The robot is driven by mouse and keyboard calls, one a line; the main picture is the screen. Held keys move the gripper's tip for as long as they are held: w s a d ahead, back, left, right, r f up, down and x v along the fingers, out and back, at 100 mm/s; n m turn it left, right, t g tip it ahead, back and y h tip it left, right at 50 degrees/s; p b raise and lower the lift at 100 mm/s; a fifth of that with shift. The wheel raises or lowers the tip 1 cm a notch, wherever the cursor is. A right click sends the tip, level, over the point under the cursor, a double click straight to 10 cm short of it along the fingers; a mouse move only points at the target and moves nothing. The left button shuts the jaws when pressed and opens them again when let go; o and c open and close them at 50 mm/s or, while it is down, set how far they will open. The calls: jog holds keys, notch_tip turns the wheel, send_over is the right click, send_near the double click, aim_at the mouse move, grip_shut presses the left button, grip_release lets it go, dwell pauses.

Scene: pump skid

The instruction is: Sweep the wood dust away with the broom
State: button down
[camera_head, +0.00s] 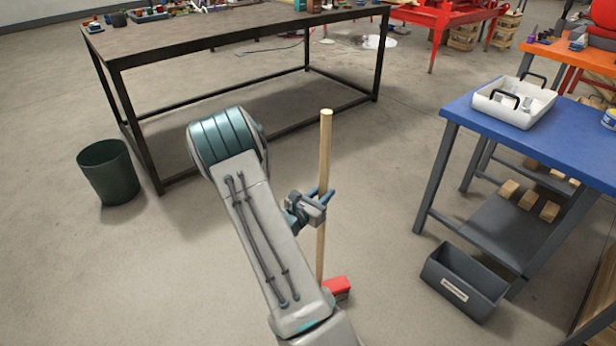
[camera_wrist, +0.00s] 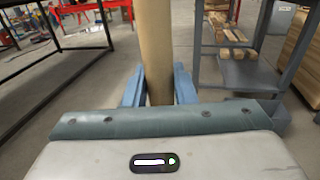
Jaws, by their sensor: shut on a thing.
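The broom has a long pale wooden handle (camera_head: 325,150) standing nearly upright and a red head (camera_head: 337,288) down at the floor, partly hidden by my arm. My gripper (camera_head: 318,196) is shut on the handle around its middle. In the wrist view the handle (camera_wrist: 156,50) rises between the two blue fingers of my gripper (camera_wrist: 158,88). A pale patch (camera_head: 374,41) lies on the floor beyond the dark table; it may be the wood dust, but it is too far off to tell.
A long dark table (camera_head: 215,38) stands behind the broom, with a dark green bin (camera_head: 110,172) at its left leg. A blue-topped table (camera_head: 560,130) stands at right, with a grey box (camera_head: 464,281) on the floor before it. Open floor lies between the tables.

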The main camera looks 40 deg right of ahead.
aim_at(322, 176)
notch_tip(322, 176, up, 2)
jog(key=shift+s+r, duration=0.15)
jog(key=shift+r+p, duration=2.25)
jog(key=shift+r, duration=0.25)
